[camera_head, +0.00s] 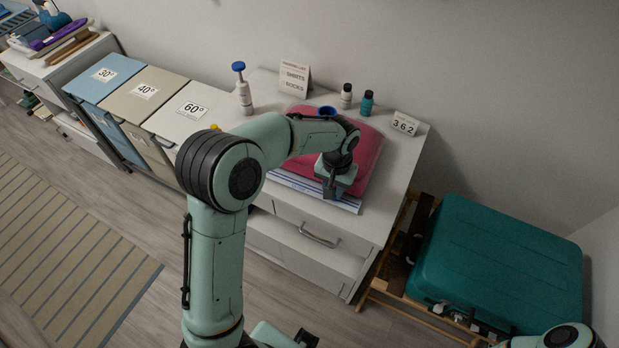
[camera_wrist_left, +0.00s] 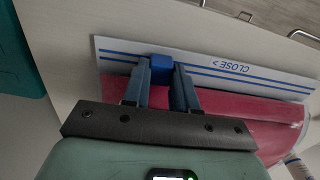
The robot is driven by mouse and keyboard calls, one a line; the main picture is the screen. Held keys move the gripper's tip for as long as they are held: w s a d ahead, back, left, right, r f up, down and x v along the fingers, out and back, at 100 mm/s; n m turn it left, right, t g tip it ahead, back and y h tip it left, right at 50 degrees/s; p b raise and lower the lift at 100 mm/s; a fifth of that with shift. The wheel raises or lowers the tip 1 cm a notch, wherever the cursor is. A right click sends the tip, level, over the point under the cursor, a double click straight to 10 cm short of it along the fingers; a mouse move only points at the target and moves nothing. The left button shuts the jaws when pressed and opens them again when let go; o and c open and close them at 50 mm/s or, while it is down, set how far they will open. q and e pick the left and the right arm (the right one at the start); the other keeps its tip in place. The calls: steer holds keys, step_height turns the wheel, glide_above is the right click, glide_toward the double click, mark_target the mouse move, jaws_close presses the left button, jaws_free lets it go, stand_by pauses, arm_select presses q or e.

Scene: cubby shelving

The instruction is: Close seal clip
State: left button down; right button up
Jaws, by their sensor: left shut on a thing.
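A red bag (camera_head: 360,165) lies on the white cabinet top, with a white seal strip with blue lines (camera_head: 292,184) along its front edge. In the left wrist view the strip (camera_wrist_left: 285,82) carries the upside-down word CLOSE with an arrow mark. A small blue clip (camera_wrist_left: 160,66) sits on the strip, nearer its left end there. My left gripper (camera_head: 331,194) reaches down over the strip's right part in the head view. Its fingers (camera_wrist_left: 161,75) are shut on the blue clip, one on each side. The clip is hidden in the head view. My right gripper is out of view.
On the cabinet (camera_head: 390,200) stand a blue-capped pump bottle (camera_head: 244,95), two small bottles (camera_head: 367,103), a SHIRTS SOCKS card (camera_head: 294,78) and a number block (camera_head: 404,124). A teal case (camera_head: 500,262) is at the right. Labelled bins (camera_head: 190,112) stand left.

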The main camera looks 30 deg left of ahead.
mark_target(351, 204)
arm_select(q)
steer(key=d, duration=0.3)
steer(key=w+d, duration=0.1)
steer(key=d, duration=0.1)
steer(key=shift+d, duration=0.15)
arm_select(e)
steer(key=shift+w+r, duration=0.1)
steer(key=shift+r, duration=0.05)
arm_select(q)
steer(key=c, duration=0.9)
jaws_free()
steer(key=shift+r, duration=0.1)
step_height(351, 204, up, 13)
steer(key=shift+r+p, duration=0.15)
steer(key=shift+p, duration=0.6)
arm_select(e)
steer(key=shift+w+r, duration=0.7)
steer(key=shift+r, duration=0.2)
arm_select(q)
steer(key=shift+s, duration=0.1)
